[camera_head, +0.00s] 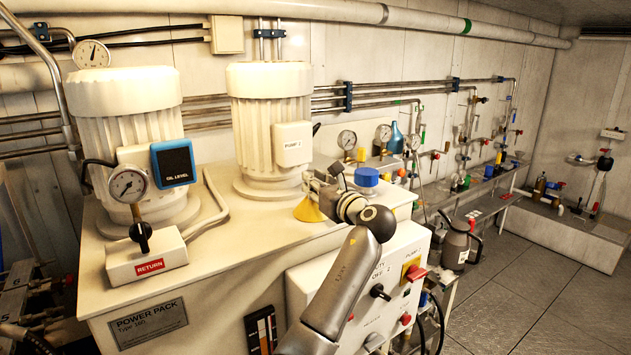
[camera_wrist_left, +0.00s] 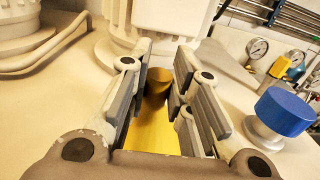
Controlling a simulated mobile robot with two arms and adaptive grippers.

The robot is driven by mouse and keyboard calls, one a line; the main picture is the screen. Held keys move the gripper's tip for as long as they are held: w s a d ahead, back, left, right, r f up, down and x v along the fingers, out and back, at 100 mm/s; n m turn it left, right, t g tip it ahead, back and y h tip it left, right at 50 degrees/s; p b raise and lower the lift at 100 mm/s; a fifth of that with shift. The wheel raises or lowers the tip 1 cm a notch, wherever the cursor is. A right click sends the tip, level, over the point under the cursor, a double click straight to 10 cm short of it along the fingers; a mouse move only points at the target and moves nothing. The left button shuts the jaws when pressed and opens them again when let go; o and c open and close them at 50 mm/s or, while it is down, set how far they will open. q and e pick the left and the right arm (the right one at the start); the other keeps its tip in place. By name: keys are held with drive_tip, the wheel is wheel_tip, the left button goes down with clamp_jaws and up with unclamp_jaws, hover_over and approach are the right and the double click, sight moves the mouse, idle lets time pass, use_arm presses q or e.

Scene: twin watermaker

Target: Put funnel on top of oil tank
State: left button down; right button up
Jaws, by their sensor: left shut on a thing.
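A yellow funnel (camera_head: 309,210) is held over the cream top of the power pack, which seems to be the oil tank (camera_head: 245,238). My left gripper (camera_head: 322,188) is shut on the funnel. In the left wrist view, the funnel (camera_wrist_left: 154,130) shows between the fingers of the gripper (camera_wrist_left: 160,92), partly hidden by them. A blue cap (camera_head: 367,177) on a pale neck stands on the tank top, just right of the gripper. It also shows in the left wrist view (camera_wrist_left: 286,110). I cannot tell whether the funnel touches the tank top. My right gripper is not in view.
Two large ribbed motors (camera_head: 270,130) (camera_head: 125,125) rise from the tank top. A gauge on a return block (camera_head: 146,258) stands at front left. A control box (camera_head: 375,285) is at the front right. A dark jug (camera_head: 455,243) stands further right. Open floor lies beyond.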

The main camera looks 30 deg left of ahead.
use_arm(q)
drive_tip(key=c, duration=1.3)
unclamp_jaws()
drive_tip(key=shift+f, duration=0.15)
drive_tip(key=shift+s+d, duration=0.1)
drive_tip(key=shift+d, duration=0.25)
drive_tip(key=b+v, duration=0.4)
drive_tip(key=v, duration=0.7)
drive_tip(key=shift+s+d, duration=0.1)
